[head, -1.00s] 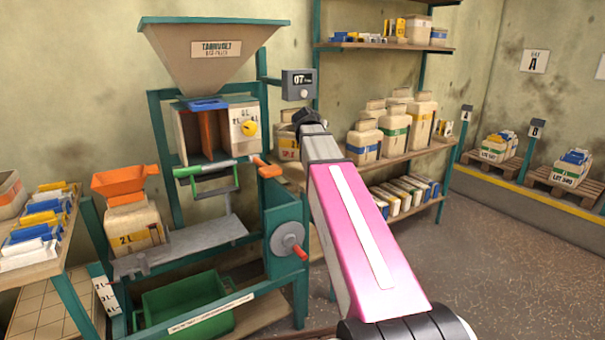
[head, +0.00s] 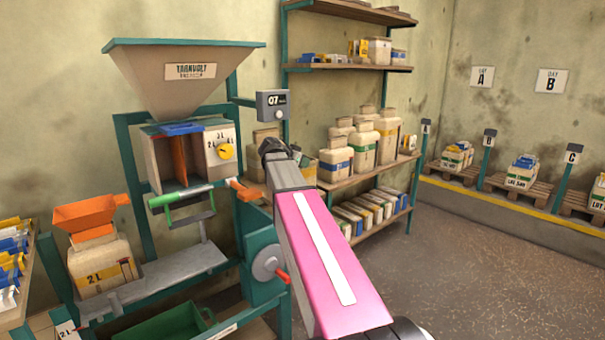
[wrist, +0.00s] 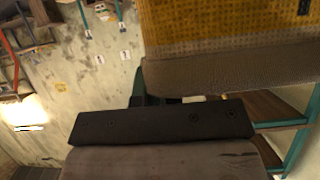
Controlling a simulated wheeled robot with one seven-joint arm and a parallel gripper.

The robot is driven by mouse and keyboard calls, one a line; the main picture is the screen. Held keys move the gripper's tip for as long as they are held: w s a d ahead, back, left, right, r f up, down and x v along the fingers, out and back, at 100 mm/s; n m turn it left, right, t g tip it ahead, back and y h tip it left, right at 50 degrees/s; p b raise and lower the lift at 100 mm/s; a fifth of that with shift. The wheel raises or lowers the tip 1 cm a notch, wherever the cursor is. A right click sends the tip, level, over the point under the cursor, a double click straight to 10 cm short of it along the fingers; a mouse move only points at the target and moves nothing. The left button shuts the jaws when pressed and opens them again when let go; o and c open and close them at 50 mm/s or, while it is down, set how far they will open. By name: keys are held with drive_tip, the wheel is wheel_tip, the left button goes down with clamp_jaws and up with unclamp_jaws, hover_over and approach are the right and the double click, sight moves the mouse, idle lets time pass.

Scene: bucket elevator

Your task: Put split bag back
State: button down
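My gripper is hidden behind my pink arm in the head view. In the wrist view a black bar (wrist: 160,121), which seems to be part of my gripper, crosses the middle. A large bag-like thing (wrist: 225,40) with yellow woven cloth and a tan lower band fills the upper right, very close. I cannot tell whether it is the split bag or whether my gripper holds it. A grey-brown surface (wrist: 165,162) lies below the bar. In the head view several pale bags (head: 362,143) with coloured bands stand on the middle shelf, right of my arm.
A hopper machine (head: 183,75) stands at left, with a 2 L bag (head: 100,265) under an orange funnel (head: 90,213) and a green bin (head: 165,325) below. Shelves (head: 375,168) stand behind my arm. Pallets (head: 500,182) line the right wall. The floor at right is clear.

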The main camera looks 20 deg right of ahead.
sight(303, 171)
drive_tip(key=shift+f, duration=1.85)
drive_tip(key=c, duration=1.3)
unclamp_jaws()
drive_tip(key=shift+f, duration=0.1)
drive_tip(key=v, duration=1.2)
